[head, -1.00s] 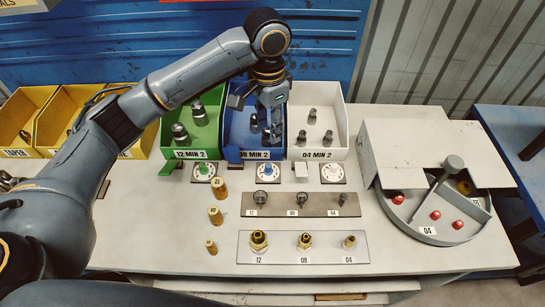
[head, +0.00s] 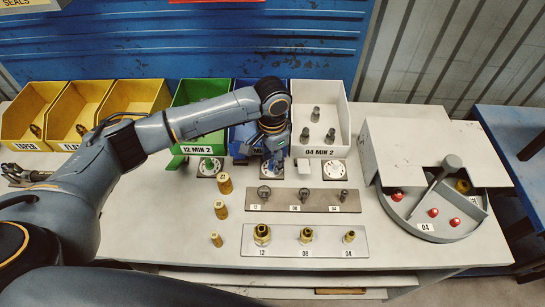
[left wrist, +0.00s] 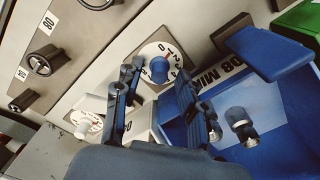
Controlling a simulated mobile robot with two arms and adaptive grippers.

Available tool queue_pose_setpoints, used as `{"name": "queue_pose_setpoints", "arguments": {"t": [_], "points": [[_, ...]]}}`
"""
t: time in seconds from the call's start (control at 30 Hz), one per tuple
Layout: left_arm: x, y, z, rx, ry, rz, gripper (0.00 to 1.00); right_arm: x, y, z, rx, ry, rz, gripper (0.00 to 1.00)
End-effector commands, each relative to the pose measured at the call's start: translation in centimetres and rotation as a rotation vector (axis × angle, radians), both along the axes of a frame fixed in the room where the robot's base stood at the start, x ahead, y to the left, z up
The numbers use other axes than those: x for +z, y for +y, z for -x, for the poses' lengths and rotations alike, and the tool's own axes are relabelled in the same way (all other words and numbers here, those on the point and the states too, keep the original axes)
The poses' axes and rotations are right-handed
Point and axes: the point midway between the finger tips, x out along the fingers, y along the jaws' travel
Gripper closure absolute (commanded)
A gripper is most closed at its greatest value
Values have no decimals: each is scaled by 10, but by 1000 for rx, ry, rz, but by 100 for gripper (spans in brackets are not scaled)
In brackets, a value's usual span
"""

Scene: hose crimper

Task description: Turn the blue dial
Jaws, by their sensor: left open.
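The blue dial's white numbered plate (left wrist: 157,48) shows in the left wrist view, with a red mark near its top. In the head view my left gripper (head: 273,163) covers most of this dial, in front of the blue bin (head: 240,135). In the left wrist view my left gripper (left wrist: 154,78) is open, with one finger on each side over the plate's lower part. I cannot tell whether the fingers touch the dial. My right gripper is not in view.
A green-bin dial (head: 210,167) and a white dial (head: 335,170) flank it. A blue flap (left wrist: 262,48) juts out close to the gripper in the left wrist view. A grey fitting rack (head: 345,208) lies in front. Brass pieces (head: 223,183) stand at left; a round machine (head: 440,225) at right.

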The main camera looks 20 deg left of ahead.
Motion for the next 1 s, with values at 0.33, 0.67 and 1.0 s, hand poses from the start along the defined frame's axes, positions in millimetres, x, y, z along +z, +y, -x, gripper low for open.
{"name": "queue_pose_setpoints", "arguments": {"t": [0.33,0.67,1.0], "points": [[0,0,0,-1,1,1,100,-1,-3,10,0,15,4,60],[2,-1,0,-28,1,1,100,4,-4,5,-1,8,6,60],[3,-1,1,-222,3,2,100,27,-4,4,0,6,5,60]]}}
